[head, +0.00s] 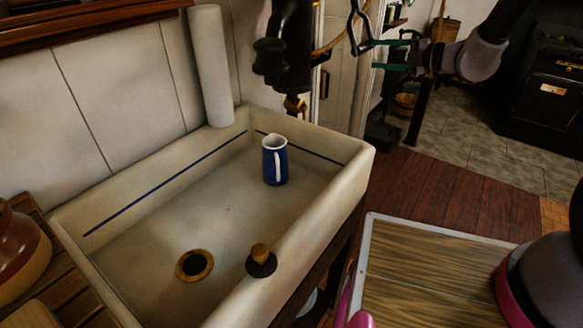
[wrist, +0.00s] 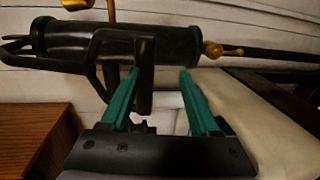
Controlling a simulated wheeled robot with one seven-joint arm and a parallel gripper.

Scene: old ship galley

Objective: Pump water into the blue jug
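The blue jug (head: 276,166) with white rim and handle stands upright in the far end of the sink (head: 225,215). The black hand pump (head: 291,50) rises behind it, its brass-tipped spout (head: 295,105) just above and right of the jug's mouth. The pump's dark handle (head: 358,32) reaches right toward my gripper (head: 392,54). In the wrist view, the handle's bar (wrist: 146,75) lies by the inner side of the left green finger. My gripper (wrist: 161,90) is open, its fingers well apart. Whether a finger touches the bar cannot be told. The jug's inside is mostly hidden.
A drain (head: 194,265) opens in the sink floor, and a wooden-knobbed plug (head: 261,260) sits on the front rim. A brown pot (head: 20,252) stands at the left. A dark stove (head: 545,95) is at the far right. Wooden floor (head: 450,195) lies right of the sink.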

